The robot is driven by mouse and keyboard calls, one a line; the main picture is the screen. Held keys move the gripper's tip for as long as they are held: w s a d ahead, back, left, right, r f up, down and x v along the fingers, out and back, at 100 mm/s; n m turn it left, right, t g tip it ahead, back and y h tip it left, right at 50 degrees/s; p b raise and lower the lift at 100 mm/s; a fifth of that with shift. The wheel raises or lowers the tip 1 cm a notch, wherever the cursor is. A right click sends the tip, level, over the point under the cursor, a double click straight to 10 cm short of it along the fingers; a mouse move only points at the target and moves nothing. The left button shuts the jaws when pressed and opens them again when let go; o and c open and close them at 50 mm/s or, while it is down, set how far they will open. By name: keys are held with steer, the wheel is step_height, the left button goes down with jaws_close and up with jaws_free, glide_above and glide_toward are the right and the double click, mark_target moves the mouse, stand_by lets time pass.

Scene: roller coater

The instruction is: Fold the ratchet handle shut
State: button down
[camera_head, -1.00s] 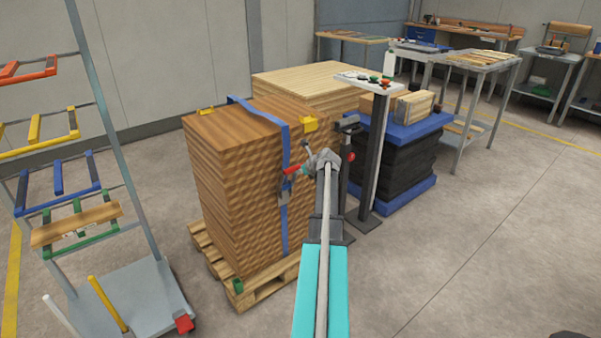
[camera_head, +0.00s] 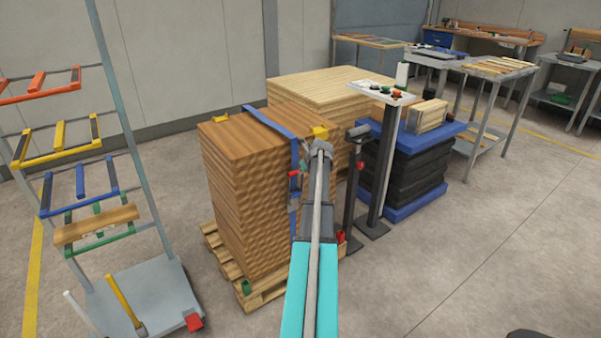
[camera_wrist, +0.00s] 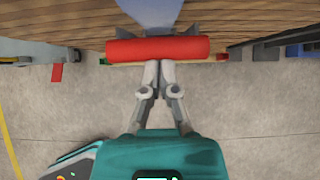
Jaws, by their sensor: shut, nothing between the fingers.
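The red ratchet handle (camera_wrist: 158,48) lies across the top middle of the wrist view, in front of the wooden stack. My gripper (camera_wrist: 158,66) is shut and empty. Its fingertips meet the handle's near edge in that view; I cannot tell whether they touch it. Part of the blue strap (camera_wrist: 150,10) shows beyond the handle. In the head view a small bit of the red handle (camera_head: 294,173) shows left of my arm. The ratchet body is mostly hidden behind my arm there.
The strapped brown wood stack (camera_head: 243,205) stands on a pallet (camera_head: 262,290). A post with a button panel (camera_head: 381,91) and a black stack with blue ends (camera_head: 405,210) stand to its right. A cart rack (camera_head: 140,285) stands left.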

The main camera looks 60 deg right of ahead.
steer(key=shift+w+d+r, duration=0.15)
steer(key=shift+w, duration=0.25)
steer(key=shift+w+d+r, duration=0.15)
steer(key=shift+w, duration=0.25)
steer(key=shift+s, duration=0.15)
steer(key=s+f+p+v, duration=0.1)
steer(key=p+v, duration=0.8)
steer(key=v, duration=0.4)
steer(key=shift+a, duration=0.2)
stand_by(0.6)
